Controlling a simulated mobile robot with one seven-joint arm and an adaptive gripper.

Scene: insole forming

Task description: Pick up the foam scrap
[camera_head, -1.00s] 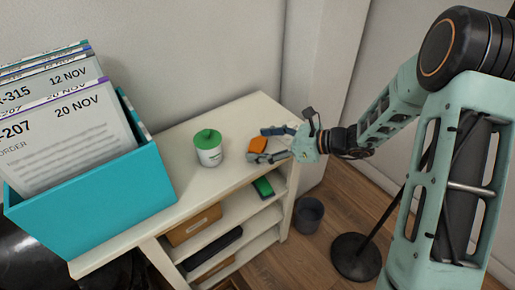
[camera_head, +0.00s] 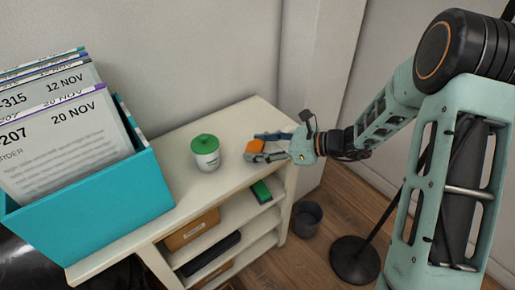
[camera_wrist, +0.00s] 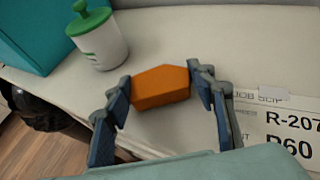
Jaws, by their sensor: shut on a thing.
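The foam scrap (camera_head: 255,146) is a small orange block at the right part of the shelf unit's white top. In the wrist view the foam scrap (camera_wrist: 161,88) sits between the two fingertips and shows an angled top edge. My gripper (camera_head: 262,146) reaches in from the right, low over the top. In the wrist view my gripper (camera_wrist: 160,92) has one blue-grey finger on each side of the scrap, shut on it. I cannot tell whether the scrap's underside still touches the surface.
A white jar with a green lid (camera_head: 205,153) stands left of the scrap. A teal box of papers (camera_head: 95,205) fills the left end. A green item (camera_head: 261,191) lies on a shelf below. A job slip (camera_wrist: 285,130) is at right in the wrist view.

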